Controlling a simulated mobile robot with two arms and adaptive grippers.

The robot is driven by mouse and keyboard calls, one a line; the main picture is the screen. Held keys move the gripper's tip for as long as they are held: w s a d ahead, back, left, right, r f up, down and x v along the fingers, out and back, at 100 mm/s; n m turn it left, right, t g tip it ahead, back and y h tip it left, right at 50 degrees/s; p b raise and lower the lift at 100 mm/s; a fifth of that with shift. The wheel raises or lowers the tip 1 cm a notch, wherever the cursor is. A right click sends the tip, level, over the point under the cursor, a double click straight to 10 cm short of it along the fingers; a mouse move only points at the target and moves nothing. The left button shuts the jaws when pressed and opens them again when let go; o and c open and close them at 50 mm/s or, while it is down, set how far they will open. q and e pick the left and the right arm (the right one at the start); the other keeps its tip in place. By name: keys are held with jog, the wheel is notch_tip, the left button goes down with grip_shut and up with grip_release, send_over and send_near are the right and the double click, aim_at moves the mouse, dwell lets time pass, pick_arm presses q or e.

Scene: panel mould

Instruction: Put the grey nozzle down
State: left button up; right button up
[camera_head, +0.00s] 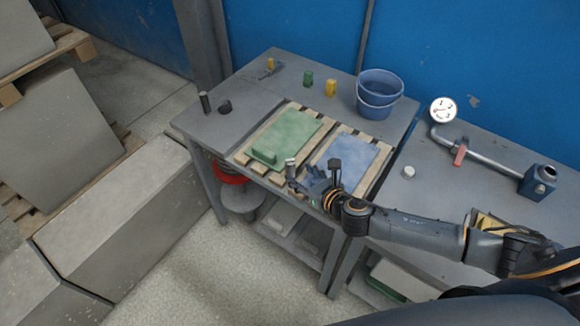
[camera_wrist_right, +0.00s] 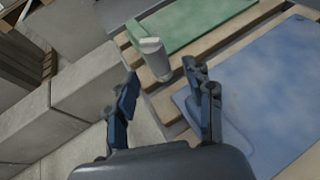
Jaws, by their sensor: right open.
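The grey nozzle (camera_head: 291,163) is a small pale grey cylinder at the wooden slats between the green panel (camera_head: 290,135) and the blue panel (camera_head: 345,155). In the right wrist view the nozzle (camera_wrist_right: 155,60) shows just beyond the spread fingertips, near the front corner of the green panel (camera_wrist_right: 195,20). Whether its foot rests on a slat is hard to tell. My right gripper (camera_head: 312,178) is open over the front edge of the slats, with nothing gripped between its fingers (camera_wrist_right: 163,85). My left gripper is not in view.
A blue bucket (camera_head: 378,92) stands at the back right of the table (camera_head: 235,105). Yellow and green small pieces stand along the back. A dark cylinder (camera_head: 205,102) is at the left. A gauge (camera_head: 442,109) and a pipe (camera_head: 485,162) occupy the right table.

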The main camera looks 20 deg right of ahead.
aim_at(293, 169)
jog(key=shift+p+x, duration=0.45)
jog(key=shift+x, duration=2.6)
jog(key=shift+a+r, duration=0.15)
jog(key=shift+a, duration=0.05)
jog(key=shift+c, duration=0.4)
grip_shut()
